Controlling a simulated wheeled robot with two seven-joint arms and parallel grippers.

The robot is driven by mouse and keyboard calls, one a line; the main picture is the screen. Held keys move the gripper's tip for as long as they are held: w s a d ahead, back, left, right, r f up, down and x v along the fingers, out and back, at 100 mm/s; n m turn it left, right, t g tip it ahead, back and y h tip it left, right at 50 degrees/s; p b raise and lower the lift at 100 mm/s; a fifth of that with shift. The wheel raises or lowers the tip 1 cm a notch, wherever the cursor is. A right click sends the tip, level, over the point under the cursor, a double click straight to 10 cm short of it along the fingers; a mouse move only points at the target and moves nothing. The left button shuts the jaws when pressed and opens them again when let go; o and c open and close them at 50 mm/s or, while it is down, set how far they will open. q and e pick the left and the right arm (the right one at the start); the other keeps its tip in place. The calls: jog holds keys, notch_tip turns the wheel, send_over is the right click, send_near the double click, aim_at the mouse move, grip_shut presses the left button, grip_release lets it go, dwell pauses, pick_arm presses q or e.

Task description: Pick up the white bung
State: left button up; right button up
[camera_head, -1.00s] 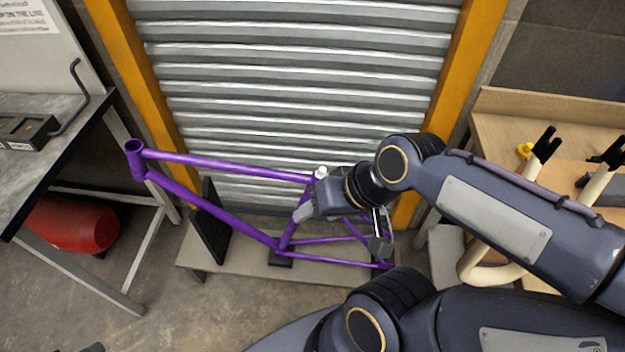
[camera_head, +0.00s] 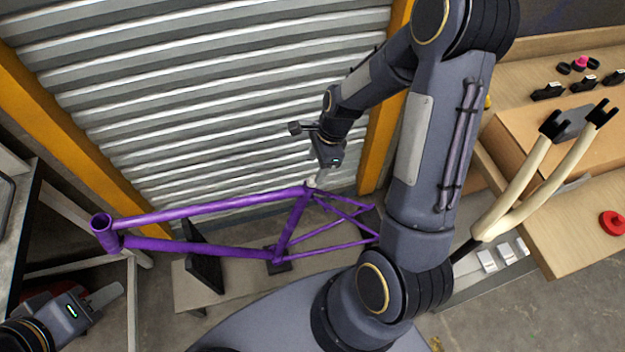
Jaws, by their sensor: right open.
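The white bung (camera_head: 311,183) is a small pale plug at the top of the seat tube of the purple bike frame (camera_head: 190,211). My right gripper (camera_head: 319,178) hangs from above, its fingers pointing down at the top of that tube. It is open, with its fingertips close beside the bung and partly covering it; whether they touch it I cannot tell. My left gripper (camera_head: 108,294) is at the lower left, far from the bung. Only one of its fingers shows clearly.
The frame stands on a low bench (camera_head: 225,285) before a ribbed metal shutter (camera_head: 200,100) with yellow posts. A cream fork (camera_head: 520,190) stands by the wooden table at right, which bears small black parts and a red disc (camera_head: 612,223). A workbench edge is at far left.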

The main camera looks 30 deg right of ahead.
aim_at(313, 177)
jog(key=x, duration=0.5)
jog(key=shift+s+d+p, duration=0.15)
jog(key=shift+d+p, duration=0.05)
jog(key=shift+p, duration=0.2)
jog(key=c, duration=1)
